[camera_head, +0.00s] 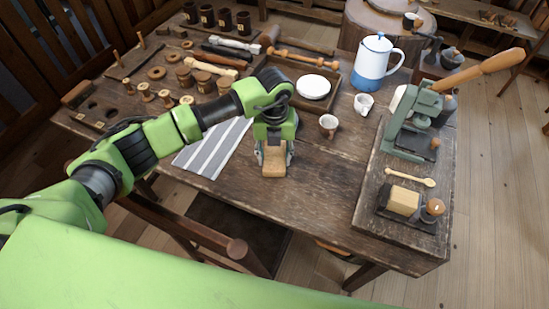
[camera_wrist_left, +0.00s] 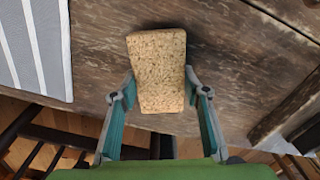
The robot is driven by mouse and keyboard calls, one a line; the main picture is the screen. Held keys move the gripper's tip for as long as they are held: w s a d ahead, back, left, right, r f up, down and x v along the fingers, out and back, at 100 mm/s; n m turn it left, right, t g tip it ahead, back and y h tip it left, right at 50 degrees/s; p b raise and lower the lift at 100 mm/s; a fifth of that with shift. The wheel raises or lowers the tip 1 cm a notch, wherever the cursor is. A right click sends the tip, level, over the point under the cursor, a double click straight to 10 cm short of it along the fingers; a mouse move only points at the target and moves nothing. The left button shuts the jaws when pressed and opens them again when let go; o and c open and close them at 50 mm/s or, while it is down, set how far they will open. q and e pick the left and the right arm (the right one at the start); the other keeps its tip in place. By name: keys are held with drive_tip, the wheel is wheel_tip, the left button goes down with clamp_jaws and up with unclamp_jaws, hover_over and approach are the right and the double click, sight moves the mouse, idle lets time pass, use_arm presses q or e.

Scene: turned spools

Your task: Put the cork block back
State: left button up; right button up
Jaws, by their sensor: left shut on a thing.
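The cork block (camera_head: 274,163) is a tan, speckled block near the front edge of the wooden table. My left gripper (camera_head: 273,158) reaches down over it, with a finger on each side. In the left wrist view the cork block (camera_wrist_left: 158,70) sits between the two fingertips of my left gripper (camera_wrist_left: 160,92), which is shut on it. Whether the block touches the tabletop or hangs just above it, I cannot tell. My right gripper is not in view.
A striped cloth (camera_head: 213,148) lies left of the block. A small cup (camera_head: 328,124) and a tray with a white plate (camera_head: 313,87) are behind it. A raised board (camera_head: 390,215) with a press (camera_head: 412,122) stands right. The tabletop (camera_head: 315,185) just right of the block is clear.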

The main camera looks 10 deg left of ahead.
sight(275, 157)
use_arm(q)
drive_tip(key=shift+f, duration=0.85)
drive_tip(key=o, duration=1.1)
drive_tip(key=shift+f, duration=0.1)
drive_tip(key=shift+c, duration=0.2)
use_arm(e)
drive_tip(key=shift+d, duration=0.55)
use_arm(q)
drive_tip(key=shift+r, duration=0.35)
wheel_tip(275, 157, up, 11)
drive_tip(key=shift+f+b, duration=0.2)
drive_tip(key=shift+b, duration=0.5)
drive_tip(key=shift+r, duration=0.55)
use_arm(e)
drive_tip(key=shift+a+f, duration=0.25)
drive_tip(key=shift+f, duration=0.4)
use_arm(q)
drive_tip(key=shift+s+d+f, duration=0.1)
